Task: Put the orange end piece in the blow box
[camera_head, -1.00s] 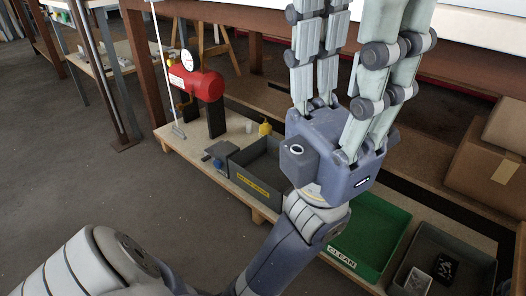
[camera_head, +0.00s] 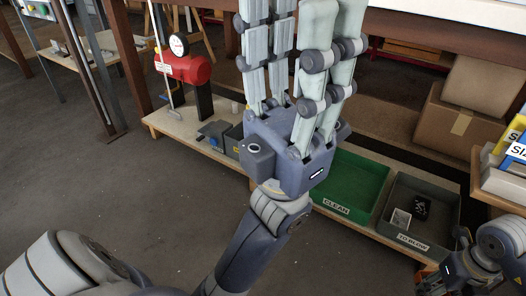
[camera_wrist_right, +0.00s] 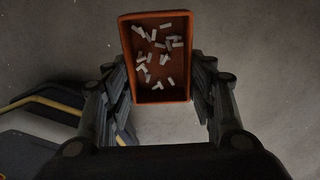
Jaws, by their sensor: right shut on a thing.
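The blow box is a grey tray (camera_head: 398,233) labelled "TO BLOW" on the low shelf, at the right in the head view. It holds a small white piece and a black piece. In the right wrist view an orange box (camera_wrist_right: 160,97) with several small pale pieces lies between the fingers of my right gripper (camera_wrist_right: 163,80). The gripper is shut on this box, though the finger contact is dim. No separate orange end piece can be made out. My left gripper (camera_head: 299,50) points upward, its fingers apart and empty, with its tips cut off at the top.
A green tray (camera_head: 347,188) labelled "CLEAN" stands just left of the blow box. A red tank (camera_head: 182,68) is at the left end of the shelf. Cardboard boxes (camera_head: 455,125) stand behind. A table with yellow and blue bins (camera_head: 505,160) is at the right edge.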

